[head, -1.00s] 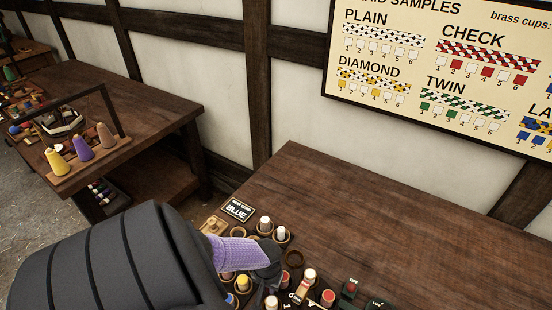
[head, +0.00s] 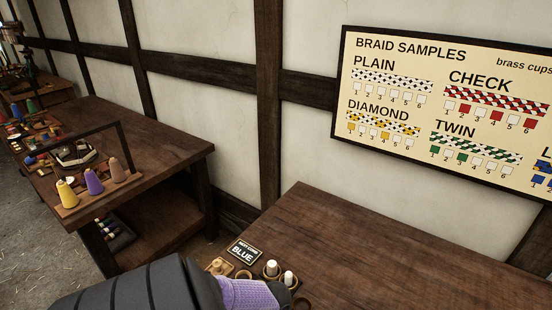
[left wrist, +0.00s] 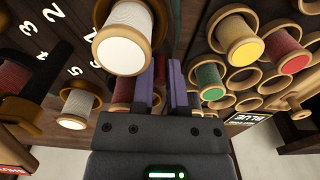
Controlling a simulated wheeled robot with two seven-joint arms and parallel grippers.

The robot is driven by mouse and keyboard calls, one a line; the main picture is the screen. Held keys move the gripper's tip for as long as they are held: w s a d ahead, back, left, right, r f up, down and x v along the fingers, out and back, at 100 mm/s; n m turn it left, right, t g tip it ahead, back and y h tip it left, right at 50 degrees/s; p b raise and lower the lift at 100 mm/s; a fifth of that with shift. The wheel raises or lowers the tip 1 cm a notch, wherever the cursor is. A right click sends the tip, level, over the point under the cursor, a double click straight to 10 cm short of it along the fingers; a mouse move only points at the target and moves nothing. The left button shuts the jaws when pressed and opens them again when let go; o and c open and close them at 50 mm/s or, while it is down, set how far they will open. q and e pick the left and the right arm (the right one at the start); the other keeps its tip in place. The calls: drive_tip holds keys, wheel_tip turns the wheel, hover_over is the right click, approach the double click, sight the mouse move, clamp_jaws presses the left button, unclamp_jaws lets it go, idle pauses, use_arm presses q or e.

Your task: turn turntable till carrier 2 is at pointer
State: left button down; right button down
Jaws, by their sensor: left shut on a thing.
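My left gripper (left wrist: 161,75) is shut in the left wrist view, its purple fingers a small gap apart. The thing between them is dark and narrow and I cannot make out what it is. The dark turntable (left wrist: 55,42) shows at the left with white numbers 2, 3, 4 and 5. A white-faced spool (left wrist: 124,46) stands left of the fingers, and another white spool (left wrist: 76,108) lower left. I cannot make out the pointer. In the head view my left gripper's fingers are below the frame. My right gripper is not in view.
A holder (left wrist: 240,78) with green, yellow and red spools and empty round cups lies right of the fingers. A plaque reading BLUE (head: 244,252) stands at the bench corner. The bench (head: 400,265) behind is clear. A braid samples board (head: 450,110) hangs on the wall.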

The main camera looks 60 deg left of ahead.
use_arm(q)
drive_tip(key=c, duration=0.9)
unclamp_jaws()
wheel_tip(320, 180, up, 9)
drive_tip(key=p, duration=0.5)
drive_tip(key=shift+r+p, duration=0.1)
drive_tip(key=shift+p, duration=0.25)
drive_tip(key=shift+r, duration=0.4)
drive_tip(key=shift+f, duration=0.1)
